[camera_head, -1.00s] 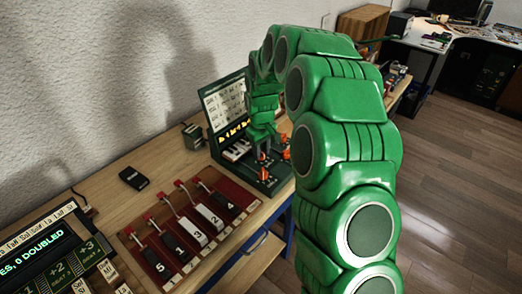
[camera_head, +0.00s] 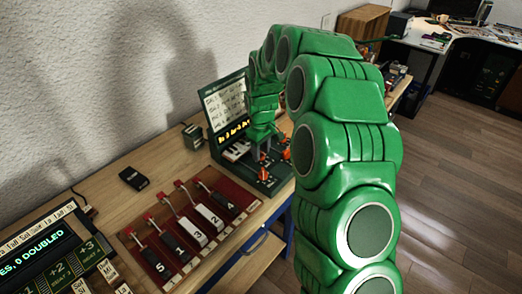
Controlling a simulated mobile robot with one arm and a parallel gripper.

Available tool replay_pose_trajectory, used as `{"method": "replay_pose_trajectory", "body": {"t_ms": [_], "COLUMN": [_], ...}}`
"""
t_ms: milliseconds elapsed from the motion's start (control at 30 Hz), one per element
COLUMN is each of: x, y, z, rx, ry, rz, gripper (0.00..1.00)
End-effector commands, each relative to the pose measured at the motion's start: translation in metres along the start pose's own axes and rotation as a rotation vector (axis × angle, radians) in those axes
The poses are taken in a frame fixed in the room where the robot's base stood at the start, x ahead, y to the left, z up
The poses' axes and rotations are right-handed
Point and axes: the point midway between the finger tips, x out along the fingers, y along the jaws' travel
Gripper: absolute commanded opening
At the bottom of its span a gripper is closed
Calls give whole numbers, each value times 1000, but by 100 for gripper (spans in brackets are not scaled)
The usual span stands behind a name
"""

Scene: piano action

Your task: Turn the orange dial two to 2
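The dark green device (camera_head: 228,166) stands on the wooden bench and has a raised panel with written lines and a small keyboard. Several orange dials sit on its base; one orange dial (camera_head: 286,154) shows at the right and another orange dial (camera_head: 263,175) nearer the front. I cannot read which is dial two or its setting. My gripper (camera_head: 262,155) points down over the device's base, among the dials. Its fingers are small and partly hidden, so I cannot tell whether they are apart or touching a dial.
A red board (camera_head: 165,258) with numbered levers lies in front of the device. A black box (camera_head: 133,179) and a small dark box (camera_head: 193,136) are on the bench (camera_head: 110,205). A green display unit (camera_head: 40,255) is at the lower left. My green arm hides the bench's right part.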

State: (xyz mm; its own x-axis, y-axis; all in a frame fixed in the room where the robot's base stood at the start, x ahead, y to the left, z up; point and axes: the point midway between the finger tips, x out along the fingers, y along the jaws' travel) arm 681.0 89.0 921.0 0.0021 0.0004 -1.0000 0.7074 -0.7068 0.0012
Motion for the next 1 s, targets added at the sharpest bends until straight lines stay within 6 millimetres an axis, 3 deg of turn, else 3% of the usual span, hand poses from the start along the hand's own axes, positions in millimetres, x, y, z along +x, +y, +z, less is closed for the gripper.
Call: {"method": "replay_pose_trajectory", "body": {"t_ms": [367, 567, 800, 1000], "x": [-4, -25, -62, -77], "y": [0, 0, 1, 0], "z": [0, 0, -1, 0], "rx": [0, 0, 0, 0], "ry": [0, 2, 5, -1], "rz": [0, 1, 3, 0], "gripper": [44, 44, 44, 44]}}
